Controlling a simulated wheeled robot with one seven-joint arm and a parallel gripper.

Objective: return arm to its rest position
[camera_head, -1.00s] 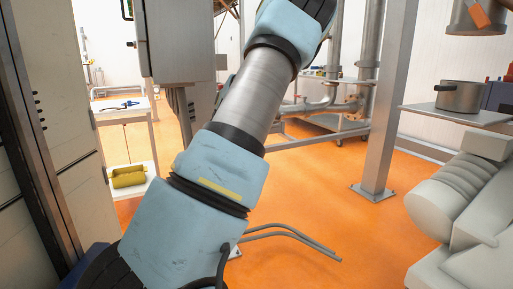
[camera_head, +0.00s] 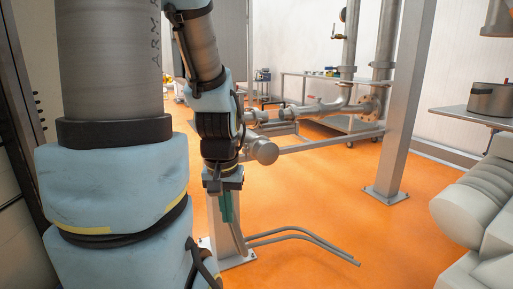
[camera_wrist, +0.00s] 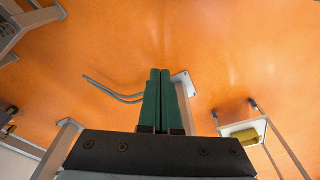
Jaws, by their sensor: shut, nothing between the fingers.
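My arm fills the left side of the head view, its light-blue and grey links rising out of the frame and folding back down. My gripper (camera_head: 226,207) hangs from it, pointing down, left of the picture's middle. In the wrist view my gripper (camera_wrist: 160,75) shows two green fingers side by side, shut, with nothing held. They are seen against the orange floor (camera_wrist: 235,60), apart from anything.
A grey column (camera_head: 400,110) and a table with a pot (camera_head: 493,98) stand right. Open floor (camera_head: 330,190) lies between.

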